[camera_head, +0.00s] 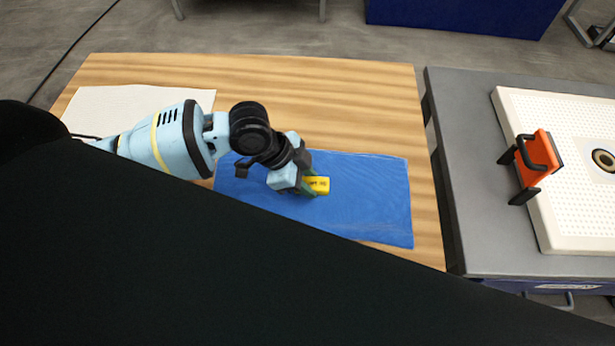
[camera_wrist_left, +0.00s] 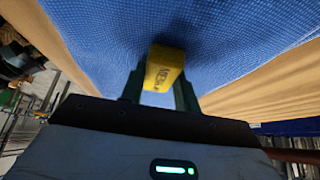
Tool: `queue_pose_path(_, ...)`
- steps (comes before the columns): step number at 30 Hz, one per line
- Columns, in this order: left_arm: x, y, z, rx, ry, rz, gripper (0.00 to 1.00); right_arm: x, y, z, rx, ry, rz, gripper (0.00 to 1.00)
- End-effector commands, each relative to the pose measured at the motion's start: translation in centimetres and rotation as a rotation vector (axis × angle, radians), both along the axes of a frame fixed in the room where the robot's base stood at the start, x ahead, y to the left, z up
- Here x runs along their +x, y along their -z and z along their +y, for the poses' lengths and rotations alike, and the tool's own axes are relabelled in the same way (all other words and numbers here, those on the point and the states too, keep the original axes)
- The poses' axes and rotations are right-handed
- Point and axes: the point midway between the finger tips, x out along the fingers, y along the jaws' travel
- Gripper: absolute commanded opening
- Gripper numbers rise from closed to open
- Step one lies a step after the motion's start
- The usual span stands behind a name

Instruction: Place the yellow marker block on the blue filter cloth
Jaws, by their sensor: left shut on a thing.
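The yellow marker block (camera_head: 318,184) is between the fingers of my left gripper (camera_head: 308,184), over the blue filter cloth (camera_head: 370,200). The cloth lies flat on the wooden table. The left wrist view shows the yellow block (camera_wrist_left: 164,68) gripped between the two dark green fingers, with the blue cloth (camera_wrist_left: 230,35) behind it. My left gripper is shut on the block. I cannot tell whether the block touches the cloth or is held just above it. My right gripper is not in view.
A white cloth (camera_head: 100,105) lies on the left of the wooden table (camera_head: 310,90). To the right, a grey table (camera_head: 460,190) holds a white perforated plate (camera_head: 560,220) with an orange handled part (camera_head: 540,155). A large black shape covers the lower left of the head view.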

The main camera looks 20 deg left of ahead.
Motion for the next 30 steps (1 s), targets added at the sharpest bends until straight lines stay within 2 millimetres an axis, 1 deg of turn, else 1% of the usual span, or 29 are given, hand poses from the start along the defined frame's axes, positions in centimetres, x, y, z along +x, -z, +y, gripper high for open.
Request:
queue_pose_path(1, -0.3, 0.9, 0.3, 0.012, -0.002, 0.013, 0.0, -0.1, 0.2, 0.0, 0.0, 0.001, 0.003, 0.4)
queue_pose_path(4, -0.3, 1.0, 0.3, 0.013, -0.002, 0.015, 0.0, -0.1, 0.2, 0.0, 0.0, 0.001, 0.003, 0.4)
queue_pose_path(5, -0.3, 1.1, 0.4, 0.014, -0.002, 0.015, 0.34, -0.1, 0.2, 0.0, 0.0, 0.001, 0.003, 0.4)
queue_pose_path(9, -0.5, 1.3, 0.4, 0.017, -0.002, 0.02, 0.53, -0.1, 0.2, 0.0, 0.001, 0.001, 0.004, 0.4)
queue_pose_path(16, -0.5, 1.3, 0.4, 0.018, -0.001, 0.024, 0.54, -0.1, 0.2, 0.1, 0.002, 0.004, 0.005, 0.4)
queue_pose_path(20, -0.5, 0.7, 0.4, 0.018, -0.001, 0.022, 0.54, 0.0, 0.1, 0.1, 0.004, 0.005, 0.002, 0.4)
queue_pose_path(22, -0.5, -0.2, 0.4, 0.017, -0.001, 0.021, 0.54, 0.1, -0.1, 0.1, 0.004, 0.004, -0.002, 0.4)
queue_pose_path(23, -0.5, -0.6, 0.7, 0.017, -0.003, 0.021, 0.54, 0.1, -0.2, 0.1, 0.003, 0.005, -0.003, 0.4)
queue_pose_path(30, -1.0, -5.3, 3.0, 0.013, -0.003, 0.01, 0.54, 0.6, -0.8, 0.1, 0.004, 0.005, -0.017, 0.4)
